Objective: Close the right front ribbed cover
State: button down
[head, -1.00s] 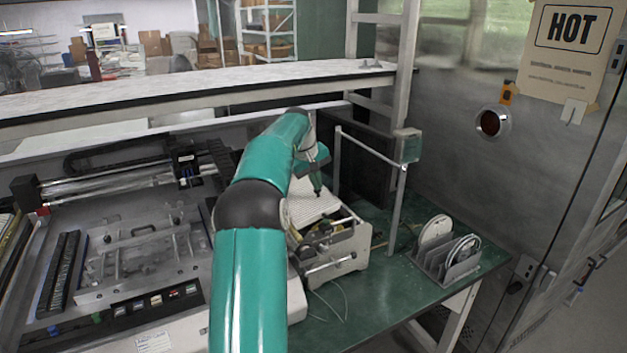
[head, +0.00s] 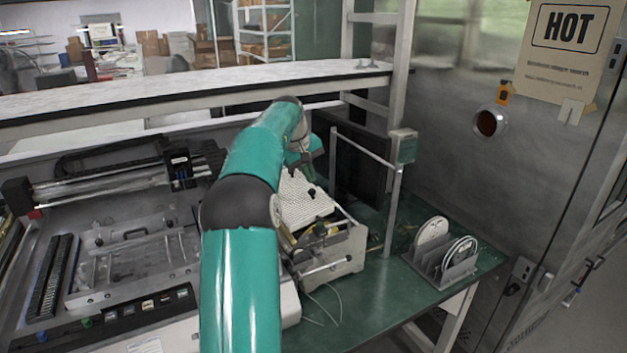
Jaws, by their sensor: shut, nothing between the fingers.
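The white ribbed cover (head: 302,203) sits on the beige machine (head: 335,252) right of my arm. It looks tilted, with its ribbed face and a small dark knob towards me. I cannot tell its exact angle. My gripper (head: 303,160) is at the upper edge of the cover, on its far side. It is shut and empty; its fingertips are mostly hidden, and I cannot tell whether they touch the cover. My arm hides the left part of the machine.
A thin rail on posts (head: 365,150) stands just right of the machine. A rack with white discs (head: 445,250) stands on the green table (head: 400,290). A larger flatbed machine (head: 130,260) lies left of my arm. A long shelf (head: 180,100) crosses behind.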

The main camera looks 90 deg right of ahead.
jog(key=v, duration=1)
jog(key=shift+s+r, duration=0.35)
jog(key=shift+r, duration=0.1)
jog(key=shift+d, duration=0.1)
